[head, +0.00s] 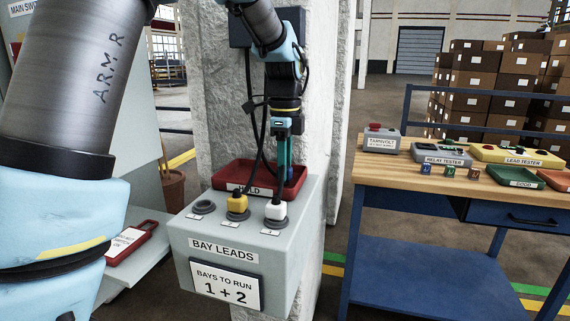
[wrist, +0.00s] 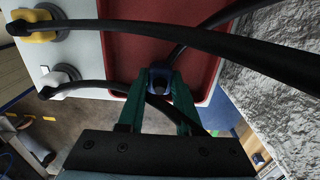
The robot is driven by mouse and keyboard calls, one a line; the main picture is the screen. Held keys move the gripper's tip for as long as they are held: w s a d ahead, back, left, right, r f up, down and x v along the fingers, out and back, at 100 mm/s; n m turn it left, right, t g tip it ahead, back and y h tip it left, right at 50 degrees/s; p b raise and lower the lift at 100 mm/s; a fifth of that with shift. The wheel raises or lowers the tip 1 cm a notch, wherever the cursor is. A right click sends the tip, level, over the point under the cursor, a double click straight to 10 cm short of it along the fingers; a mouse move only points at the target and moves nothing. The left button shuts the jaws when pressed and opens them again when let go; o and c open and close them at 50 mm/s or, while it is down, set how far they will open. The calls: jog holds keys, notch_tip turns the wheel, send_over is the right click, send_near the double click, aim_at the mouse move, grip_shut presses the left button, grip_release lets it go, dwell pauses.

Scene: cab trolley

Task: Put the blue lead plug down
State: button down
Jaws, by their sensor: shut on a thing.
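My gripper (head: 285,165) is over the red HOLD tray (head: 228,177) behind the grey BAY LEADS box (head: 185,240). Its green fingers (wrist: 158,100) are shut on the blue lead plug (wrist: 158,78), which shows between the tips in the wrist view. In the head view the plug (head: 291,174) is mostly hidden by the fingers, low over the tray. I cannot tell whether it touches the tray floor. The yellow plug (head: 237,203) sits in the middle socket and the white plug (head: 275,211) in the right one. The left socket (head: 204,207) is empty.
Black cables hang in front of my gripper and cross the tray (wrist: 195,70) in the wrist view. A rough stone pillar (head: 222,90) stands behind. A sign on the box (head: 226,286) reads "BAYS TO RUN 1 + 2". A workbench (head: 400,165) with testers stands right.

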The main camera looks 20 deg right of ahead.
jog(key=shift+f, duration=0.15)
jog(key=c, duration=0.6)
grip_release()
notch_tip(320, 180, up, 12)
jog(key=shift+r+b, duration=0.2)
jog(key=shift+b, duration=0.2)
